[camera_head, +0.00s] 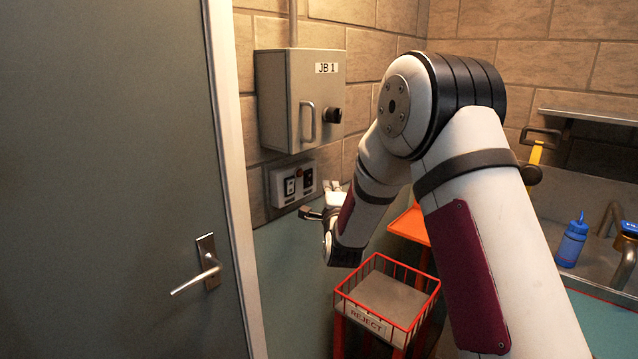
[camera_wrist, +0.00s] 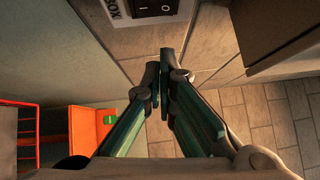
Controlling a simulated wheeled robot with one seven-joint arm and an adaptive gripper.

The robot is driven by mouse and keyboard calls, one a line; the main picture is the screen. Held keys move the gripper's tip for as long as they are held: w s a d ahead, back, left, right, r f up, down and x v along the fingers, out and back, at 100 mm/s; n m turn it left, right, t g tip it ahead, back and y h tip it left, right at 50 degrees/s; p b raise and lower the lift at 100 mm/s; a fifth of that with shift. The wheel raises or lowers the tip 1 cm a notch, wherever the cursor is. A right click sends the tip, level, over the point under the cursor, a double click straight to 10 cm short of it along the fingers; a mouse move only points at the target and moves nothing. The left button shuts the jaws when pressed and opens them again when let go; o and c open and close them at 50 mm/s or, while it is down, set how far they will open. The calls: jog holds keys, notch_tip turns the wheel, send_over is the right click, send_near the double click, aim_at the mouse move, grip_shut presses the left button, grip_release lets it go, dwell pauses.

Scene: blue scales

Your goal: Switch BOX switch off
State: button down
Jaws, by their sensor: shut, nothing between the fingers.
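The switch panel (camera_head: 292,195) is a small grey box on the brick wall, below the larger JB 1 cabinet. It carries two dark switches and a small reddish light. In the wrist view a black rocker switch (camera_wrist: 154,9) marked "I" and "O" shows at the top edge, cut off, beside a partly visible label (camera_wrist: 113,11) that seems to read BOX. Which way the rocker is pressed I cannot tell. My gripper (camera_head: 304,212) is just below the panel in the head view. In the wrist view my gripper (camera_wrist: 165,65) has its fingertips together, empty, apart from the rocker in the picture.
The JB 1 cabinet (camera_head: 290,92) with a handle and dark knob juts out above the panel. A grey door (camera_head: 110,120) stands at left. A red wire REJECT basket (camera_head: 386,262) stands below my arm. A sink and blue bottle (camera_head: 571,243) are at right.

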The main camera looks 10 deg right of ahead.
aim_at(309, 179)
jog(key=shift+w+a+r, duration=0.1)
jog(key=shift+w+a, duration=0.5)
jog(key=shift+w, duration=0.3)
jog(key=shift+w+a+r, duration=0.1)
jog(key=shift+w+a, duration=0.45)
jog(key=shift+w, duration=0.3)
jog(key=shift+w+a+r, duration=0.2)
jog(key=shift+w, duration=0.1)
jog(key=shift+b, duration=0.3)
